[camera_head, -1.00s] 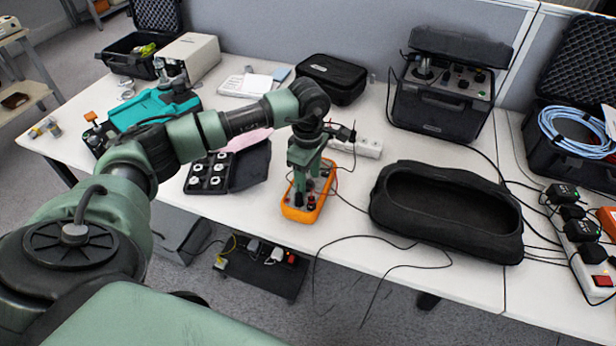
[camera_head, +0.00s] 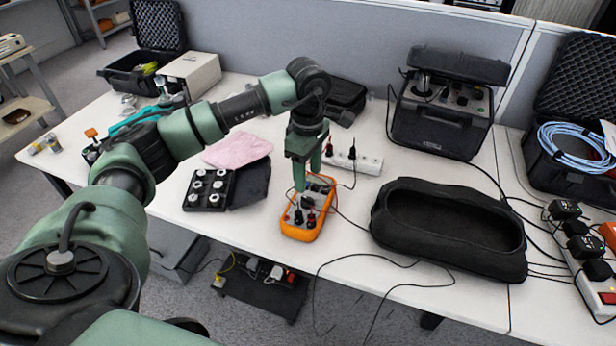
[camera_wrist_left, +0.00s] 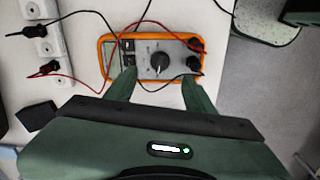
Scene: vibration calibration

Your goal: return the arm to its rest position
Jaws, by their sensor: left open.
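My left arm reaches in from the left in the head view and bends down over the table. My left gripper (camera_head: 307,178) points down above the orange multimeter (camera_head: 303,232), with its fingers apart and nothing between them. In the left wrist view the multimeter (camera_wrist_left: 109,62) lies beyond the fingertips (camera_wrist_left: 157,85), its dial and plugged leads facing up. The fingers overlap its near edge in the picture; I cannot tell the exact gap. My right gripper is not in view.
A white power strip (camera_head: 362,163) lies behind the multimeter. An open black pouch (camera_head: 445,250) is to its right, and a black case of round parts (camera_head: 190,205) to its left. A black instrument case (camera_head: 440,130) stands behind. Thin cables trail over the front edge.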

